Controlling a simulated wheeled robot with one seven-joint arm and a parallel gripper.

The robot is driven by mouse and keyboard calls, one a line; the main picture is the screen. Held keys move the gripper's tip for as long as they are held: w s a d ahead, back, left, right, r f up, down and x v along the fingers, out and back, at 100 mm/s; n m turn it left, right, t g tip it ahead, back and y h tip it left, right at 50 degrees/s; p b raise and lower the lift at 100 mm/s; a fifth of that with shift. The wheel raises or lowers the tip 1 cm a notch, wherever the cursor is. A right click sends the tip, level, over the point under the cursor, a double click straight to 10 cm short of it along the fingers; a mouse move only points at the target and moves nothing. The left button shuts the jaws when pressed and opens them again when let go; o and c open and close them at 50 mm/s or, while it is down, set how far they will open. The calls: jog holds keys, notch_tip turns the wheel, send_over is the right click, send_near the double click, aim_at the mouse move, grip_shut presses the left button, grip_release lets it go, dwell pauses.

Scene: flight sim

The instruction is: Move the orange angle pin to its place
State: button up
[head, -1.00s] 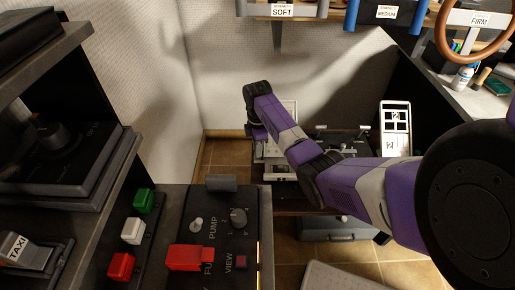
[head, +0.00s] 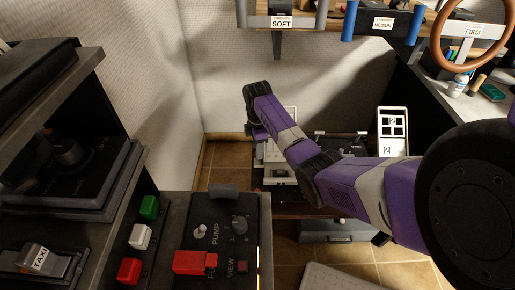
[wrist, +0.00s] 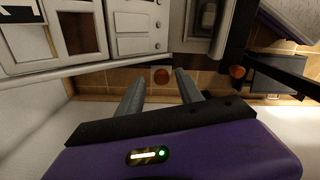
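In the wrist view, two small round orange-brown pieces show. One orange piece (wrist: 161,76) appears between my fingertips, and another (wrist: 237,71) is to the right, beside a dark post. I cannot tell which is the orange angle pin, or whether the first piece lies beyond the fingers. My gripper (wrist: 160,78) has its two grey fingers spread apart, with nothing clearly held. In the head view, my purple arm reaches toward the back, and its end hides the gripper. No orange pin can be made out there.
A pale panel (wrist: 135,22) with square openings stands close to my fingers. In the head view, a low bench with devices lies under my arm. A console (head: 205,270) with switches is at front left. A shelf with handles (head: 381,23) and an orange-brown wheel (head: 437,45) is at the back.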

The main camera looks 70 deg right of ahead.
jog(key=shift+r+p, duration=0.9)
jog(key=shift+r, duration=3)
